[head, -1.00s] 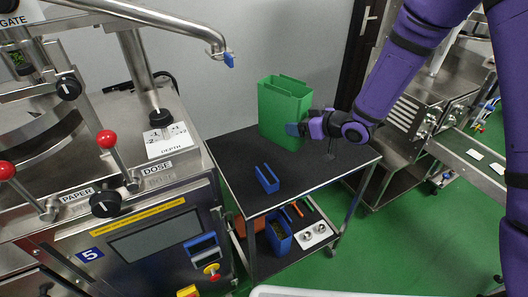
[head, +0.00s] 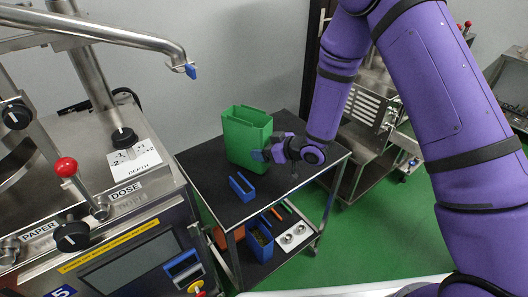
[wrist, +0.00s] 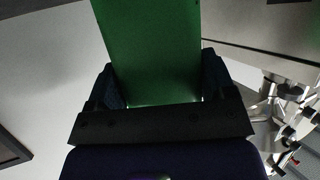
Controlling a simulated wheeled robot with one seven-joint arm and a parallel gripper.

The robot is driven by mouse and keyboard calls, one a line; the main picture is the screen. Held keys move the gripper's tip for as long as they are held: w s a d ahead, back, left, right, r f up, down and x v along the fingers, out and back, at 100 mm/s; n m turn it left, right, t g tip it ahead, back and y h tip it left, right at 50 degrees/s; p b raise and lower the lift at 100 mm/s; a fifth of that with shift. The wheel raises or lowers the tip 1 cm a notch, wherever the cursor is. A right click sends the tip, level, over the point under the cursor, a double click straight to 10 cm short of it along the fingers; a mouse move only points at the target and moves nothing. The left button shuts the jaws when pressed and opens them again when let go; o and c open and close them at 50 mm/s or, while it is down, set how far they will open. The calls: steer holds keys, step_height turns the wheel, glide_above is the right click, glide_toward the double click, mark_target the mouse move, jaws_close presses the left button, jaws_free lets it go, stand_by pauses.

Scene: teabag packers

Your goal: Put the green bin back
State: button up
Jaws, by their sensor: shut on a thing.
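The green bin (head: 246,137) is upright at the back of the black-topped trolley (head: 212,196), on or just above its top; I cannot tell which. My gripper (head: 262,153) is at the bin's right side, shut on it. In the wrist view the green bin (wrist: 153,50) fills the space between my two dark fingers (wrist: 158,92). The bin's far side and its base are partly hidden in the wrist view.
A small blue container (head: 242,187) stands on the trolley top, in front of the bin. The lower shelf holds another blue container (head: 260,242) and small items. Another machine (head: 372,120) stands behind my arm.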

steer(key=shift+f, duration=0.85)
steer(key=shift+f, duration=0.15)
steer(key=o, duration=1.2)
steer(key=shift+s+d+r, duration=0.1)
steer(key=shift+d+r, duration=0.1)
steer(key=v, duration=1.1)
steer(key=shift+s+d+r, duration=0.1)
steer(key=shift+s+d, duration=0.05)
steer(key=shift+d, duration=0.05)
